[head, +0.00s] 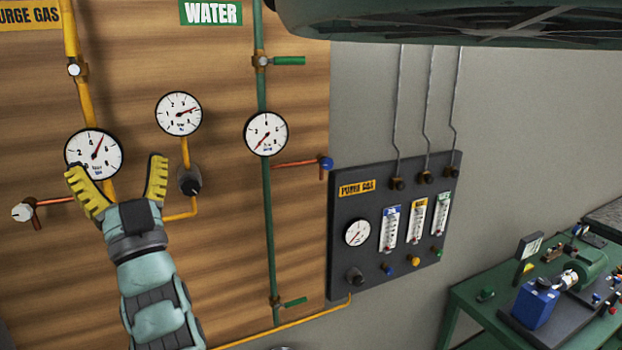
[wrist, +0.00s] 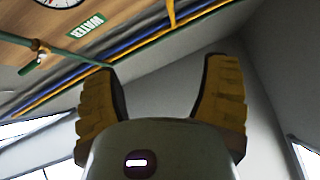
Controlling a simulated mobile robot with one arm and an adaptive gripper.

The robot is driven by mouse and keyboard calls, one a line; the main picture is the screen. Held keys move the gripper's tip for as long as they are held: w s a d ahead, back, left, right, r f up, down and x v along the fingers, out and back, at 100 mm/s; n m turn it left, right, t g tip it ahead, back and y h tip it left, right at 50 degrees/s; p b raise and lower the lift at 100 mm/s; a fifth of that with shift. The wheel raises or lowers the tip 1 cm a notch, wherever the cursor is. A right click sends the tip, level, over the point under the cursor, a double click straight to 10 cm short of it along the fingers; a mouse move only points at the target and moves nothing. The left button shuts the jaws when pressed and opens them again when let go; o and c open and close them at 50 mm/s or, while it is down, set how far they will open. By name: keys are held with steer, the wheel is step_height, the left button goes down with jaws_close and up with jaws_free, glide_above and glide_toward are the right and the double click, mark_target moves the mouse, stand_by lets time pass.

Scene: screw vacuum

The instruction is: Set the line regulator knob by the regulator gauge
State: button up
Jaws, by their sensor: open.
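A dark round knob (head: 189,181) sits on the yellow line on the wooden board in the head view, probably the line regulator knob. A white round gauge (head: 179,114) stands right above it, its needle pointing right and slightly up. My gripper (head: 117,170) is open and empty, with yellow ribbed fingers pointing up. In that picture its right finger is just left of the knob, and its left finger overlaps another gauge (head: 93,154). I cannot tell how far it is from the board. In the wrist view my gripper (wrist: 160,66) has nothing between its fingers; the knob is not visible.
A green water pipe (head: 265,195) with a gauge (head: 266,133) runs down right of the knob. A grey purge gas panel (head: 432,215) has its own gauge (head: 357,232) and dark knob (head: 355,277). A green bench (head: 462,300) stands at lower right.

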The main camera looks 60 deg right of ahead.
steer(key=d+f+m+g+b, duration=0.1)
steer(key=d+f+g, duration=0.4)
steer(key=d+g, duration=0.1)
steer(key=m+g+b, duration=0.2)
steer(key=g+b, duration=0.1)
steer(key=g, duration=0.1)
glide_toward(191, 187)
steer(key=shift+p+x, duration=2.5)
steer(key=shift+x, duration=2.65)
